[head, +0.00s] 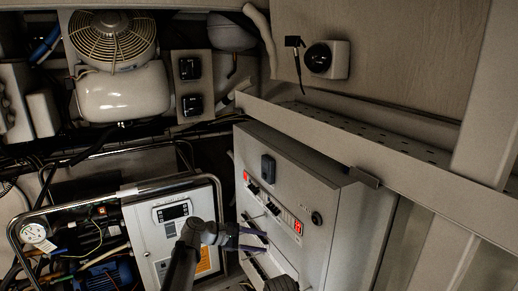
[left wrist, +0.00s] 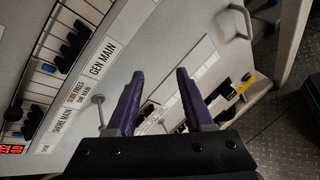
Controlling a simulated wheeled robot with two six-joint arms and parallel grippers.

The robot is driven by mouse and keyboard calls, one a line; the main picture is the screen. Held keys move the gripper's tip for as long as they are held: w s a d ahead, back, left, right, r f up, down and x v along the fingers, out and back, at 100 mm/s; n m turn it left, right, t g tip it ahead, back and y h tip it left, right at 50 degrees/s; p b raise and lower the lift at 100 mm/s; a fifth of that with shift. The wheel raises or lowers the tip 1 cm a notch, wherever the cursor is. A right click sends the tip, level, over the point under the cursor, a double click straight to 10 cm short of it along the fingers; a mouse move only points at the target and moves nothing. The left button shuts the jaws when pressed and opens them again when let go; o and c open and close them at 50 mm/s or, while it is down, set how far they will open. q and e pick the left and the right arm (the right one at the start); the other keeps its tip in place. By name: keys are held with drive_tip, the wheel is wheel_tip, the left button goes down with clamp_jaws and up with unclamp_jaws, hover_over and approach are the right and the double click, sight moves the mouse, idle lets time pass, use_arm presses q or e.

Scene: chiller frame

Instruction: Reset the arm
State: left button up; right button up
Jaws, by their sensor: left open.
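My left gripper (head: 252,238) is in front of the grey switch cabinet (head: 290,171). In the left wrist view its two purple fingers (left wrist: 159,73) are apart and nothing is held between them. The cabinet face (left wrist: 150,40) lies beyond the fingertips, with a label reading GEN MAIN (left wrist: 103,57) to their left. A thin metal lever (left wrist: 99,108) stands beside the left finger. I cannot tell whether the fingers touch the cabinet. My right gripper cannot be made out.
A white controller box (head: 179,225) stands left of the cabinet, behind a bent metal tube frame (head: 100,199). A perforated shelf (head: 360,140) runs above right. A fan (head: 112,35) and compressor (head: 123,92) sit upper left. Floor plate (left wrist: 262,125) shows at right in the wrist view.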

use_arm(q)
drive_tip(key=s+d+f+m+g+y, duration=0.35)
drive_tip(key=s+f+m, duration=0.35)
drive_tip(key=s, duration=0.4)
drive_tip(key=s+a+f+m+y, duration=0.3)
drive_tip(key=s+a+m+y, duration=0.1)
drive_tip(key=s, duration=0.4)
drive_tip(key=s+a+f+m+y+b, duration=0.1)
drive_tip(key=s+a+f+m+y, duration=0.2)
drive_tip(key=s+m+y, duration=0.3)
drive_tip(key=shift+s+a+f+m+g, duration=0.4)
drive_tip(key=shift+s+f+m+g, duration=0.1)
drive_tip(key=shift+s, duration=0.35)
drive_tip(key=shift+f+b, duration=0.1)
drive_tip(key=shift+b, duration=0.2)
